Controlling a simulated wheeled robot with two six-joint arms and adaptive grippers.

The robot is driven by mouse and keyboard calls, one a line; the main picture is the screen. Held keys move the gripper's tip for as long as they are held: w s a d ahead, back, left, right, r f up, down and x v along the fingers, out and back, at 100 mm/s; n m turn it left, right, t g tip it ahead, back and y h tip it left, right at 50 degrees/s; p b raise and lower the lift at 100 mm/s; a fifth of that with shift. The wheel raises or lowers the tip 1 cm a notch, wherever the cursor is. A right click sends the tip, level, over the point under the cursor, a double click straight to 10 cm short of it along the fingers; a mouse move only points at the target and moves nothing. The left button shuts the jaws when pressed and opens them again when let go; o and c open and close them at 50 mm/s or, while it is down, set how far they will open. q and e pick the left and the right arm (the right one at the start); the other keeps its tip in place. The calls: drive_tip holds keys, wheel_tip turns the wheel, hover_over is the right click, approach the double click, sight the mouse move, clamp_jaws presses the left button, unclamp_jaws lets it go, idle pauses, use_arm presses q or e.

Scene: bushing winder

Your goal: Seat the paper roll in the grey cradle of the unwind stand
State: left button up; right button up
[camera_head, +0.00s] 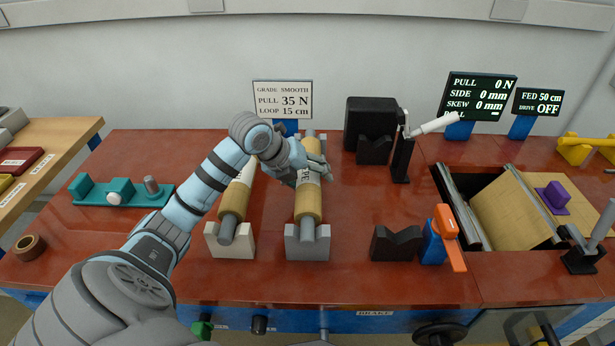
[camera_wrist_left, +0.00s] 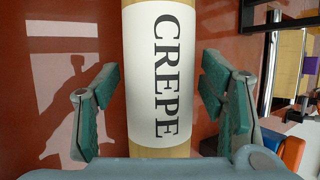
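A tan paper roll (camera_head: 309,203) with a white label lies lengthwise, its front shaft end resting at a light grey V cradle (camera_head: 307,247). In the left wrist view its label reads CREPE (camera_wrist_left: 163,75). A second tan roll (camera_head: 235,199) lies to its left, at a whitish cradle (camera_head: 230,245); my arm partly hides it. A dark grey V cradle (camera_head: 396,244) stands empty to the right, with another dark one (camera_head: 374,151) behind. My left gripper (camera_head: 312,172) is over the CREPE roll. Its fingers (camera_wrist_left: 160,100) are open, one each side, with gaps. My right gripper is not in view.
A sign (camera_head: 283,100) reads grade SMOOTH, pull 35 N, loop 15 cm. A black post with a white lever (camera_head: 403,150) and an orange-and-blue part (camera_head: 446,238) stand right of the rolls. A teal fixture (camera_head: 120,193) is at left. The red tabletop (camera_head: 350,200) between is clear.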

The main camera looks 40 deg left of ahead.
use_arm(q)
drive_tip(key=v, duration=1.2)
idle(0.5)
